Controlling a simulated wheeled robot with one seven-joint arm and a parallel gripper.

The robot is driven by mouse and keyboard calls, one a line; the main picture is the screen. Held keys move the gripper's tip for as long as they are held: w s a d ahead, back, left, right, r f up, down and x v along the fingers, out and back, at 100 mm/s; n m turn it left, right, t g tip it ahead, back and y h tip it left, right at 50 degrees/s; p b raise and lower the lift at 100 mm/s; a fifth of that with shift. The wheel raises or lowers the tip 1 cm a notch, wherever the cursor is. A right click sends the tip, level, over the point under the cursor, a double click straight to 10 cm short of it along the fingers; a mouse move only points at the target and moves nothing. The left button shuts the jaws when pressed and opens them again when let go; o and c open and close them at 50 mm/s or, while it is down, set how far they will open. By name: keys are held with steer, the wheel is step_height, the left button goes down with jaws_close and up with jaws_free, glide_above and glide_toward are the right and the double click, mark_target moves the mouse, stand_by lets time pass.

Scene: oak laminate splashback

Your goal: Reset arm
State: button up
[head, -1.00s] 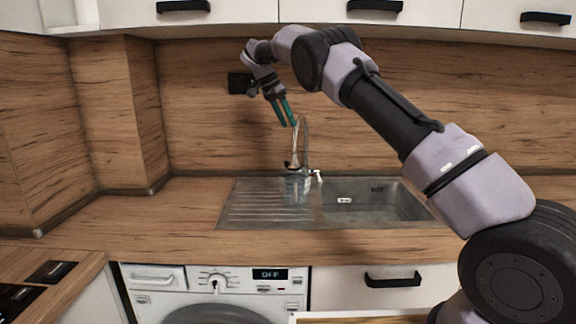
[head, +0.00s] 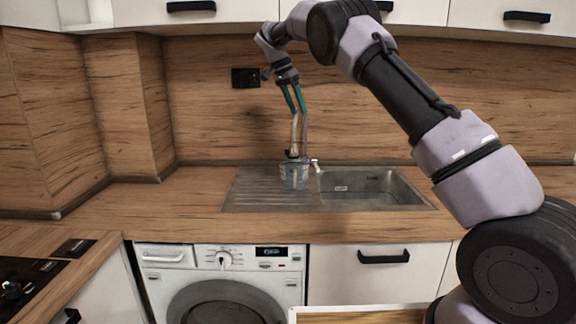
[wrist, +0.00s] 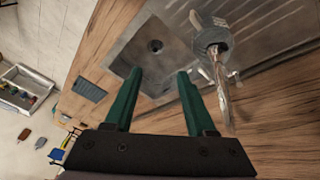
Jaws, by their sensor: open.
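My gripper (head: 293,99) is open and empty, with its green fingers pointing down above the back of the sink, in front of the wood splashback. In the wrist view my gripper (wrist: 158,95) shows its two green fingers apart with nothing between them. The metal sink (head: 365,202) lies below it, and the sink basin (wrist: 150,48) shows beyond the fingers in the wrist view. The tall tap (head: 304,135) stands just below the fingertips in the head view; whether they touch cannot be told. In the wrist view the tap (wrist: 222,75) is right of the right finger.
Upper cabinets (head: 240,12) hang close above my arm. A washing machine (head: 222,280) sits under the counter (head: 150,210), whose left part is clear. A hob (head: 25,275) is at the lower left.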

steer(key=s+d+r+n+t+y, duration=0.1)
steer(key=s+d+r+n+y, duration=0.25)
steer(key=s+d+r, duration=1.1)
steer(key=s+d+f+t, duration=0.1)
steer(key=s+d+f, duration=0.1)
steer(key=s, duration=0.7)
steer(key=s+d+f+n+t+y, duration=0.1)
steer(key=s+d+f+t, duration=0.1)
steer(key=s, duration=0.7)
steer(key=s+d+f+n+t+y, duration=0.1)
steer(key=s+d+f+t, duration=0.1)
steer(key=s, duration=0.7)
step_height(320, 180, down, 2)
steer(key=shift+s+d+f, duration=0.15)
steer(key=shift+d+f, duration=0.1)
steer(key=shift+d, duration=0.45)
